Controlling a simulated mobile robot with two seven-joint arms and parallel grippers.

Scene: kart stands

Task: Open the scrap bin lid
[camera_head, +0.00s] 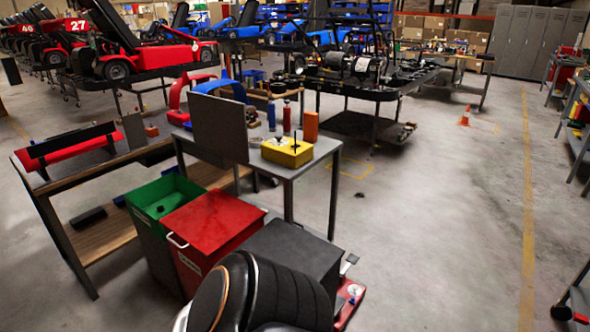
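A red bin (205,245) stands at lower centre-left, with a flat red lid (218,218) shut on top. A pale handle (177,241) sits at the lid's left edge, and a white label on the front is too small to read. A green bin (150,237) stands against its left side, open at the top, with a few small things inside. A dark grey box-shaped bin (290,248) with a flat top stands at its right. I cannot tell from the markings which one is the scrap bin. Neither of my grippers shows.
A black seat-like shape (262,295) with orange trim hides the lower fronts of the red and grey bins. Open floor (440,230) lies to the right.

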